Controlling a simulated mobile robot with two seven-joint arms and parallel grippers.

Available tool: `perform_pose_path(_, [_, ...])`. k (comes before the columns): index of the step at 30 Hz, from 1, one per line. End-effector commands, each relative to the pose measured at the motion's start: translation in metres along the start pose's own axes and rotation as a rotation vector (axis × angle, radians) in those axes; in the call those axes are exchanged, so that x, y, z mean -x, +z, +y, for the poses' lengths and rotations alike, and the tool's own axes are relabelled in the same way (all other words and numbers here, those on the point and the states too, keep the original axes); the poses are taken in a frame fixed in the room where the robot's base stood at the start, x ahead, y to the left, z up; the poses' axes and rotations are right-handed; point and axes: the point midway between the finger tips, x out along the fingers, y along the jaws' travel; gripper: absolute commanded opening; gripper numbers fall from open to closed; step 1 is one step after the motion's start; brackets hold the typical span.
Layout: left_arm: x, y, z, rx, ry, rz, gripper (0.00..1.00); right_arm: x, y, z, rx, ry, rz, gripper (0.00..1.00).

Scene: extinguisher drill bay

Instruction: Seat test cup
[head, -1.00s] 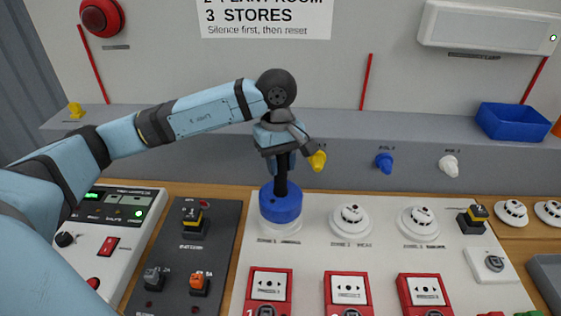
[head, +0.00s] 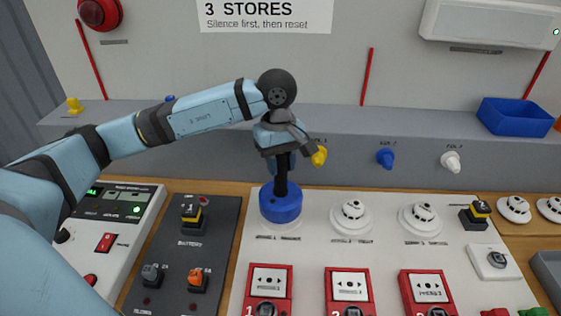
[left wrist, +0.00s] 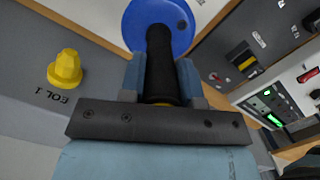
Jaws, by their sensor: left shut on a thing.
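The test cup (head: 281,207) is a blue cup with a black upright handle. It stands upright over the first detector position at the left of the white panel (head: 320,258); a pale rim shows below it, and whatever is under the cup is hidden. My left gripper (head: 282,165) is above the cup, shut on its handle. In the left wrist view, the two fingers of my left gripper (left wrist: 160,82) flank the black handle, with the blue cup (left wrist: 180,22) beyond. I cannot tell whether the cup is fully down. My right gripper is out of view.
Two white detectors (head: 351,216) (head: 420,219) stand right of the cup. Red call points (head: 267,286) are in front. A yellow knob (head: 319,156) on the ledge is close to my left gripper's right. A dark battery panel (head: 185,255) lies left.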

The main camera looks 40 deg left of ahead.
Motion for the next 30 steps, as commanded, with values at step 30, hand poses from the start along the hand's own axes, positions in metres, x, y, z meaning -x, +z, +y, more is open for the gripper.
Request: perform_pose_path(30, [-0.018,-0.002,0.000,0.000,0.001,0.000,0.00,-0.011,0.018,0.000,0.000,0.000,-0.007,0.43])
